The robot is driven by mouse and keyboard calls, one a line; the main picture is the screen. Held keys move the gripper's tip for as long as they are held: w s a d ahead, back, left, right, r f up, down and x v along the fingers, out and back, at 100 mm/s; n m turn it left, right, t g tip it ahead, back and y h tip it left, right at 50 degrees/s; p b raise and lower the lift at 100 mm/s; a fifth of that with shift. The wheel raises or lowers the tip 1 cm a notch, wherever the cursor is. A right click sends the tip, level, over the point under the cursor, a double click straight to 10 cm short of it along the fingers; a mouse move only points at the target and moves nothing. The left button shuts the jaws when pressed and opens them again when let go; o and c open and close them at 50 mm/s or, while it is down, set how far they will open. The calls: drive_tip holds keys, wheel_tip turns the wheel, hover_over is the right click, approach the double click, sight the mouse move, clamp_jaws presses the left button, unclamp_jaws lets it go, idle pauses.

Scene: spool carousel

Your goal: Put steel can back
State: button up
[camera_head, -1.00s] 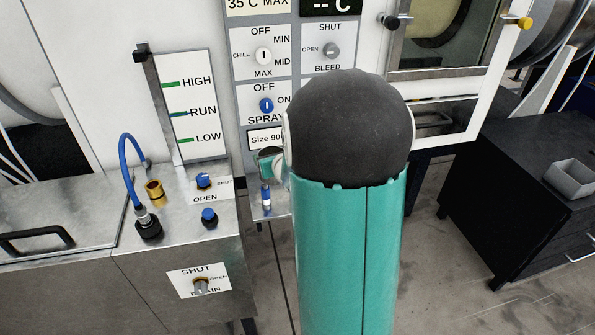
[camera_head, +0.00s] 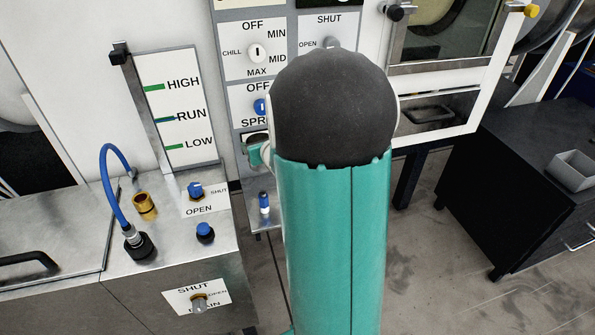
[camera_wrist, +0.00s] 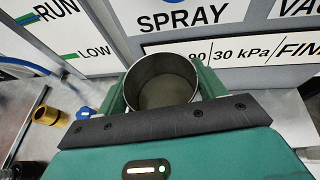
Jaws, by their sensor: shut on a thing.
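The steel can (camera_wrist: 161,82) is an open-topped grey metal cup in the wrist view, and I look down into its empty-looking inside. My gripper (camera_wrist: 160,92) is shut on it, with one green finger on each side of the can. The can is in front of the white panel marked SPRAY. In the head view, my arm hides most of my gripper, and only a small green part shows beside the panel. Whether the can's base touches anything is hidden.
A small metal shelf (camera_head: 256,189) below the panel bears a small blue-and-white item (camera_head: 264,203). At left, a steel bench (camera_head: 165,255) has a blue hose (camera_head: 107,180), a brass fitting (camera_head: 145,206) and blue knobs. A black cabinet (camera_head: 500,200) with a grey tray (camera_head: 573,170) stands at right.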

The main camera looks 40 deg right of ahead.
drive_tip(key=shift+s+d+f, duration=0.35)
drive_tip(key=shift+d+f, duration=1.8)
drive_tip(key=shift+d, duration=0.1)
drive_tip(key=shift+s+d+f, duration=0.4)
drive_tip(key=shift+d+f, duration=1.8)
drive_tip(key=shift+s+d+f, duration=0.35)
drive_tip(key=shift+d+f, duration=1.8)
drive_tip(key=shift+d, duration=0.1)
drive_tip(key=shift+f, duration=0.2)
drive_tip(key=o, duration=1.1)
drive_tip(key=shift+o, duration=0.2)
